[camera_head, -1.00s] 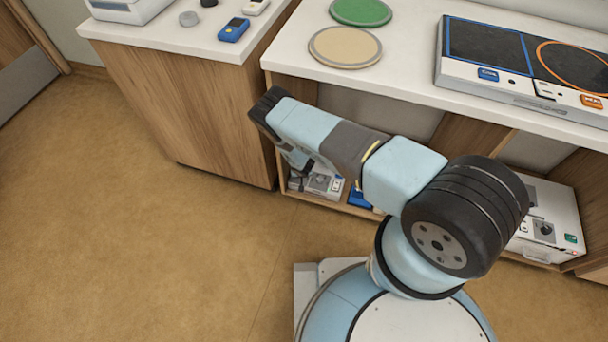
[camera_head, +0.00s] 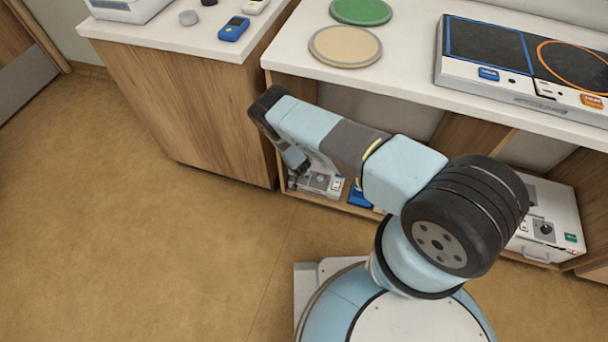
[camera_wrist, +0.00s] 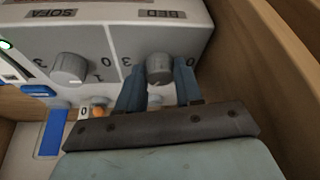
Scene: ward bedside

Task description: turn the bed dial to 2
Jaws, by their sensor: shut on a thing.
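The bed dial (camera_wrist: 160,68) is a grey round knob on a pale control box, under an upside-down BED label (camera_wrist: 162,15) in the wrist view. My gripper (camera_wrist: 158,82) has one blue finger on each side of this knob and is shut on it. A 3 shows left of the knob; its pointer setting cannot be read. In the head view the control box (camera_head: 322,184) sits on the low shelf, and my gripper (camera_head: 298,163) is above it, partly hidden by my wrist.
A second grey dial (camera_wrist: 69,68) with a SOFA label (camera_wrist: 55,14) is beside it on the same box. Wooden shelf walls (camera_wrist: 262,60) stand close on the right. A blue object (camera_head: 359,197) lies next to the box. The counter (camera_head: 405,75) is above.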

